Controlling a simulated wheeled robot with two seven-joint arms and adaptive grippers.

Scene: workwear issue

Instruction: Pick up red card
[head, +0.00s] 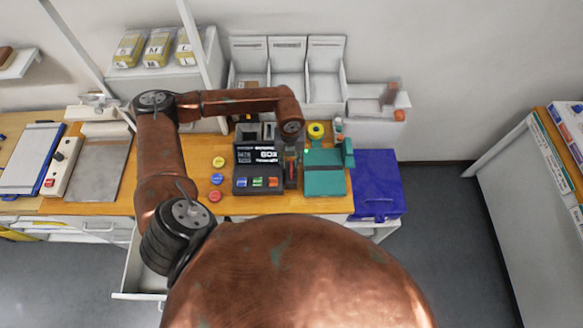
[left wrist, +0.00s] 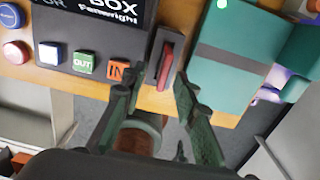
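In the left wrist view a red card (left wrist: 167,62) stands edge-up in a narrow grey holder (left wrist: 158,48) on the wooden counter. My left gripper (left wrist: 160,82) is open, its two dark green fingers apart, with the near end of the card and holder around the gap between the fingertips. Nothing is held. In the head view my left gripper (head: 291,172) is small and dark beside the black box, below the end of the copper arm, and the card cannot be made out clearly there. My right gripper is not in view.
The black box (head: 257,160) with blue, green and orange buttons stands left of the holder. A teal device (head: 325,178) stands close on its right, then a blue bin (head: 378,180). Round coloured buttons (head: 216,179) lie further left. A drawer (head: 138,277) below the counter is open.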

